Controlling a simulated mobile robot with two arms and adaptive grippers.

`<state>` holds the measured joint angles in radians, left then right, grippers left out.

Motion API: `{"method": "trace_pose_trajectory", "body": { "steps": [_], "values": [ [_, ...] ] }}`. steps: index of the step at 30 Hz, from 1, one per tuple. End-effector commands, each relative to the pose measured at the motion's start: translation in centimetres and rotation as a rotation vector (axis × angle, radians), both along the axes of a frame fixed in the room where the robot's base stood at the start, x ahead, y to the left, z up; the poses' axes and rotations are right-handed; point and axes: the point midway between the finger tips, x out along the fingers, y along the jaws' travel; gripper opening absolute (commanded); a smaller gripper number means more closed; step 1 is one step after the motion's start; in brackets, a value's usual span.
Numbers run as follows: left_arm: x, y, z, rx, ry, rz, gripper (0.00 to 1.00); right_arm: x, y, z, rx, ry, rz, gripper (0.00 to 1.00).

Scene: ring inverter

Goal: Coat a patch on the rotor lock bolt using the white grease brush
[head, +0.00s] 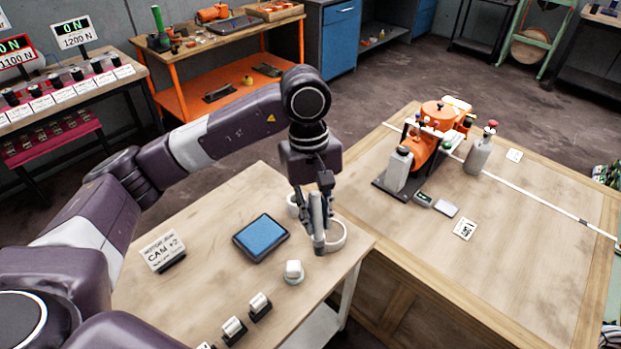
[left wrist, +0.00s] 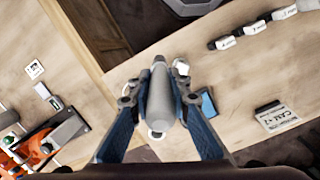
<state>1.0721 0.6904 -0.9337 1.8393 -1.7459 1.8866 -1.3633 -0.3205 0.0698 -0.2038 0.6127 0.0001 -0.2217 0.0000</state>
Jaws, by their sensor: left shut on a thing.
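My left gripper (head: 318,240) points down above the right corner of the near table. It is shut on a pale grey-white, long tapered thing, which looks like the white grease brush (left wrist: 158,95); it stands between the two fingers in the left wrist view. A white ring-shaped holder (head: 337,237) is right by the fingertips; I cannot tell whether the brush touches it. An orange machine (head: 424,152) on a dark base stands on the other table, right of the gripper. I cannot make out which part of it is the rotor lock bolt. My right gripper is not in view.
A blue pad (head: 262,238) lies left of the gripper, with a white knob-like piece (head: 293,271) nearer. A "CAN +2" sign (head: 162,252) and small labelled blocks (head: 234,329) stand on the near table. A grey bottle (head: 479,154) stands beside the machine. The far table's front is clear.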

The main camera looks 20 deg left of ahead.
Motion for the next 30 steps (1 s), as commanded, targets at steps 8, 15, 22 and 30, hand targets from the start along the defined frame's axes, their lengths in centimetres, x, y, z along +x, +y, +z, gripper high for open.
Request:
{"method": "trace_pose_trajectory", "body": {
  "steps": [8, 15, 22, 30],
  "values": [
    [7.9, 1.4, -0.7, -0.158, 0.028, 0.868, 0.0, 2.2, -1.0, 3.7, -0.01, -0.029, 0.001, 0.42],
    [10.2, 3.0, -2.3, -0.228, -0.01, 1.2, 0.0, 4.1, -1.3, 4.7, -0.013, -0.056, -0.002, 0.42],
    [10.5, 3.2, -3.3, -0.236, -0.015, 1.24, 0.0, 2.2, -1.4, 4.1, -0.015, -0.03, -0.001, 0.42],
    [10.5, 3.2, -5.8, -0.236, -0.014, 1.237, 0.0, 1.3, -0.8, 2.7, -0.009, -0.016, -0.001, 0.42]
  ]
}}
